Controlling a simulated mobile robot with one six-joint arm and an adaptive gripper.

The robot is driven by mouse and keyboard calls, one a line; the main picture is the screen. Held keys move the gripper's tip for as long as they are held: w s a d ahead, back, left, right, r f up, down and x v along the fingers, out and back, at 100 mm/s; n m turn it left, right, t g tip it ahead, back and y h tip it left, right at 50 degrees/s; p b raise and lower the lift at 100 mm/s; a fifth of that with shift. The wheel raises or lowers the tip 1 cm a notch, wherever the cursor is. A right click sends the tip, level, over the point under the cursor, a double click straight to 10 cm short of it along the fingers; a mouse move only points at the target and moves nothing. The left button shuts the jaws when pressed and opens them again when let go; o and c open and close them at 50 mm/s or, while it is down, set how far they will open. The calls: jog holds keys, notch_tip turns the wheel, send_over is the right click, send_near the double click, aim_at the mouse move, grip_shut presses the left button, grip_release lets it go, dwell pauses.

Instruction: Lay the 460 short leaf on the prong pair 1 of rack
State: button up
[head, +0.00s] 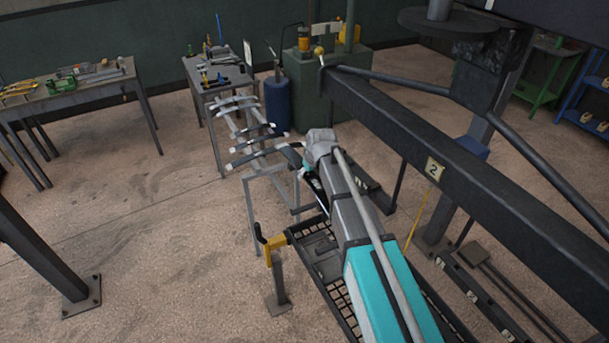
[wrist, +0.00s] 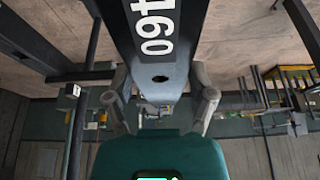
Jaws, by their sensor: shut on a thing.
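The 460 short leaf (wrist: 152,30) is a dark steel strip with white "460" and a hole near its near end, in the wrist view. My gripper (wrist: 160,98) is shut on it, one finger at each side of it. In the head view, the rack (head: 249,190) is a grey frame with several curved leaves (head: 243,113) lying across its upper part. My arm hides part of the rack's right side, and my gripper (head: 313,185) is partly hidden there. I cannot read prong numbers or tell whether the held leaf touches the rack.
A dark beam (head: 400,140) with a "2" plate runs close along my arm's right. A black slatted crate (head: 325,262) and a yellow-topped post (head: 272,250) stand below my arm. Benches with tools (head: 90,84) stand behind left. The floor left of the rack is clear.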

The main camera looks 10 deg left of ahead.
aim_at(318, 176)
jog(key=shift+w+d+f+b, duration=0.5)
jog(key=shift+d+f+b, duration=0.2)
jog(key=shift+d, duration=0.05)
jog(key=shift+w+d+f+b, duration=0.5)
jog(key=shift+d+f+b, duration=0.15)
jog(key=shift+d, duration=0.05)
jog(key=o, duration=1.2)
jog(key=shift+s, duration=0.1)
